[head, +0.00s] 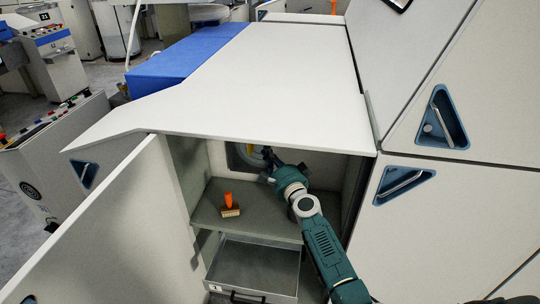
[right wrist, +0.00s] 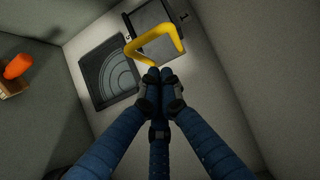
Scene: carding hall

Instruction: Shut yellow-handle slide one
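The yellow handle (right wrist: 157,48) is an angular loop on a small grey slide plate (right wrist: 165,22) marked "1" on the back wall of the open compartment. In the head view only a small yellow bit (head: 250,149) shows, left of my right gripper (head: 270,158). My right gripper (right wrist: 159,76) reaches into the compartment with its fingers drawn together and nothing seen between them. Its fingertips are at the lower end of the handle in the right wrist view; whether they touch it I cannot tell. My left gripper is not in view.
A dark grille with curved lines (right wrist: 110,71) is left of the slide. A drawer (head: 255,268) sits below. The open door (head: 115,225) stands at left, the white top panel (head: 260,90) above.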

